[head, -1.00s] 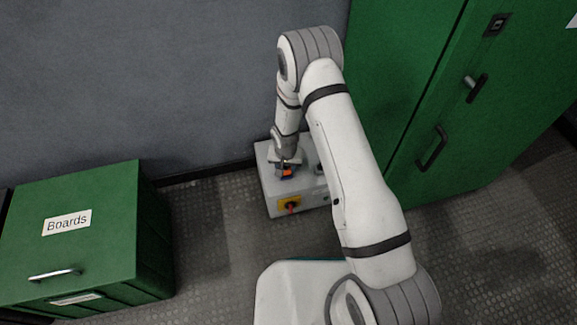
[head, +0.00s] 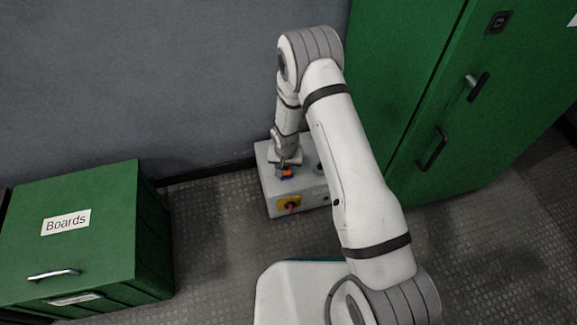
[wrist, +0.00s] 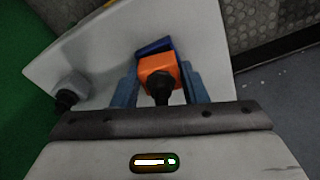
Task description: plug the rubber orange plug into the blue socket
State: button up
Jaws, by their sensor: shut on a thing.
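The orange plug (wrist: 160,75) has a black cable end and sits between the two blue-grey fingers of my gripper (wrist: 160,88) in the wrist view. My gripper is shut on it. The blue socket (wrist: 154,47) shows as a blue edge just beyond the plug, on top of the grey box (wrist: 205,45). The plug covers most of the socket, so I cannot tell whether it is seated in it. In the head view the orange plug (head: 287,173) is small, below my gripper (head: 286,167) and over the box top (head: 266,163).
A grey fitting with a black end (wrist: 70,90) stands on the box at left in the wrist view. The box front has a yellow and red switch (head: 289,204). A green Boards cabinet (head: 85,235) stands left, a tall green cabinet (head: 400,90) right.

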jog(key=shift+f+b, duration=0.4)
jog(key=shift+f, duration=0.1)
jog(key=o, duration=1)
jog(key=r+p, duration=0.1)
jog(key=r, duration=0.1)
jog(key=r+p, duration=0.1)
jog(key=r, duration=0.2)
jog(key=s+r+p, duration=0.1)
jog(key=r, duration=0.1)
jog(key=shift+r, duration=0.4)
